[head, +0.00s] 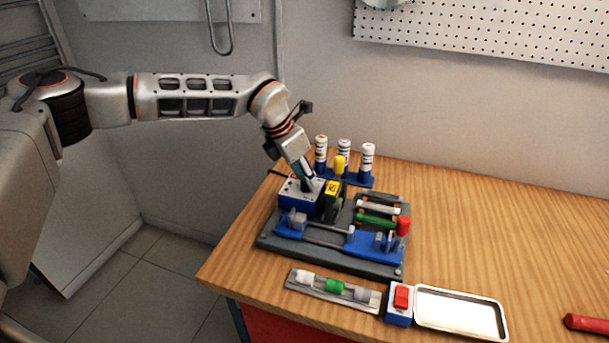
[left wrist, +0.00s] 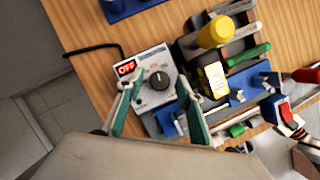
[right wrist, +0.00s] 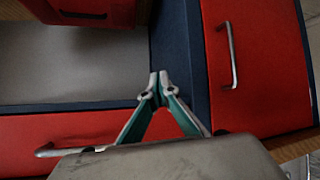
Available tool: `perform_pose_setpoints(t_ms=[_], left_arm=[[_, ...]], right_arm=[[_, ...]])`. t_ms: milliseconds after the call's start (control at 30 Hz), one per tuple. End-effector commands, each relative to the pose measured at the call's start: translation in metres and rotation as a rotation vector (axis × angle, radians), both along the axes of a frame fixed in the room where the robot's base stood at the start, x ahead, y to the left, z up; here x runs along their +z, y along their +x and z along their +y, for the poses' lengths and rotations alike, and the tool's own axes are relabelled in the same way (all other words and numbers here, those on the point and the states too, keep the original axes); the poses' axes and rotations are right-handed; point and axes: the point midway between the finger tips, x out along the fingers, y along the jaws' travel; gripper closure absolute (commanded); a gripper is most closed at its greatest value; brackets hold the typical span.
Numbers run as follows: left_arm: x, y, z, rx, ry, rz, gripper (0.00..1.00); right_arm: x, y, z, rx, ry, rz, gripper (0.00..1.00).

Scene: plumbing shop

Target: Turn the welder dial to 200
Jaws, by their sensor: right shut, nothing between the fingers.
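The welder (head: 290,203) is a small blue box with a light top panel at the left end of the grey fixture. In the left wrist view its panel (left wrist: 150,62) faces me, with a red display reading OFF (left wrist: 126,68) and a dark round dial (left wrist: 159,81) with a white mark. My left gripper (head: 307,186) reaches down over the box. In the left wrist view its open fingers (left wrist: 156,85) stand either side of the dial; contact cannot be told. My right gripper (right wrist: 158,82) is shut and empty, away from the welder.
A yellow-topped part (head: 340,165) stands close beside the welder, with white cylinders (head: 367,160) behind. A red-button box (head: 400,303) and a metal tray (head: 460,312) lie at the front. The table's right side is mostly clear. Red drawers (right wrist: 250,60) are near my right gripper.

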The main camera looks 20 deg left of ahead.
Motion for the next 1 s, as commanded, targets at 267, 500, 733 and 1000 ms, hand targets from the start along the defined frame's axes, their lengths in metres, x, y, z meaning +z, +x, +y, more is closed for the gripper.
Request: perform_pose_setpoints(t_ms=[267, 500, 733, 1000], left_arm=[[0.000, 0.000, 0.000, 0.000, 0.000, 0.000, 1.00], [0.000, 0.000, 0.000, 0.017, -0.001, 0.000, 1.00], [-0.002, 0.000, -0.002, 0.111, -0.001, -0.003, 1.00], [-0.004, -0.001, -0.004, 0.333, 0.000, -0.002, 1.00]], right_arm=[[0.000, 0.000, 0.000, 0.000, 0.001, -0.001, 1.00], [-0.001, 0.001, 0.002, 0.000, 0.004, -0.003, 1.00], [-0.008, 0.004, 0.008, 0.006, 0.015, -0.018, 1.00], [-0.039, -0.001, 0.007, 0.006, 0.012, -0.004, 1.00]])
